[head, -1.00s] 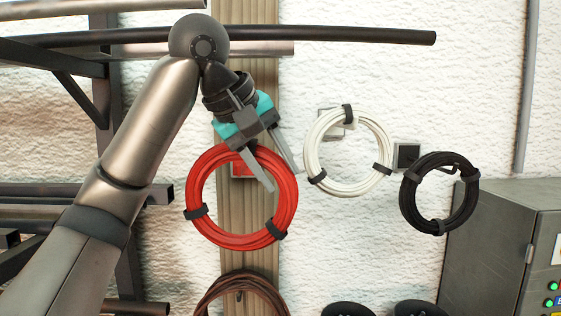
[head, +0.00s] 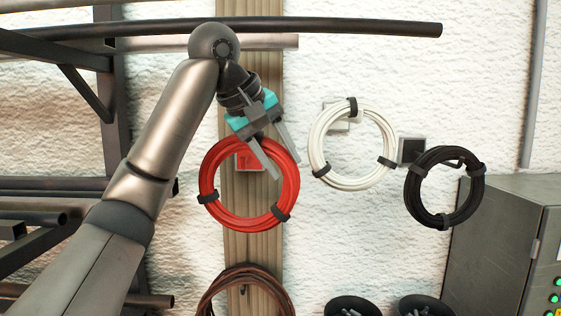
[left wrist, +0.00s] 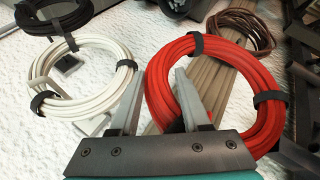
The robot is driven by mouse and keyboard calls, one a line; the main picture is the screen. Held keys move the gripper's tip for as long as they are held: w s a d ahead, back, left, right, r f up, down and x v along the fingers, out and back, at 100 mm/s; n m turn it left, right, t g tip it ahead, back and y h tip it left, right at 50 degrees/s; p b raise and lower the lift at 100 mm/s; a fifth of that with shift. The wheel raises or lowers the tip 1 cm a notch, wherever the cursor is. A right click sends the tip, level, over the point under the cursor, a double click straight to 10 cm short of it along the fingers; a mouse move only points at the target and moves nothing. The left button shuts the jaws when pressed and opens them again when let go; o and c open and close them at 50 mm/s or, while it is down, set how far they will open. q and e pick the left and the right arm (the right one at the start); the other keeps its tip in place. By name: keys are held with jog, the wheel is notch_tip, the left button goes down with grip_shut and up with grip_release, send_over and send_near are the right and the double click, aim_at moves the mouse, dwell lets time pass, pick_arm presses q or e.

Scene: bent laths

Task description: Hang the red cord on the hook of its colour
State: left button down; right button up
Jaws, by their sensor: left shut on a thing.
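The red cord (head: 248,223) is a round coil with black straps, in front of a wooden post. My left gripper (head: 285,168) is shut on the upper right part of its ring. In the left wrist view the red cord (left wrist: 258,72) passes between the fingers of the left gripper (left wrist: 158,75), close to a black strap. A red hook plate (head: 248,163) on the post shows through the coil's opening, behind it. The hook's prong is hidden, so I cannot tell whether the coil is around it. My right gripper is not in view.
A white coil (head: 318,168) and a black coil (head: 411,190) hang on wall hooks to the right. A brown coil (head: 212,294) hangs lower on the post (head: 233,245). Dark racking (head: 117,110) stands at left, with a long bar above. A grey cabinet (head: 495,225) stands at right.

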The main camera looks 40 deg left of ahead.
pick_arm(q)
jog(key=shift+w+a, duration=0.45)
jog(key=shift+w, duration=0.15)
jog(key=shift+w+a, duration=0.45)
jog(key=shift+w, duration=0.1)
jog(key=shift+w+a+p, duration=0.3)
jog(key=shift+w+a, duration=0.35)
jog(key=shift+w, duration=0.05)
jog(key=shift+w+a+f+b, duration=0.15)
jog(key=shift+w+a+f, duration=0.15)
jog(key=shift+f, duration=0.35)
jog(key=shift+w+a+f+b, duration=0.15)
jog(key=shift+w+f, duration=0.1)
jog(key=shift+f, duration=0.4)
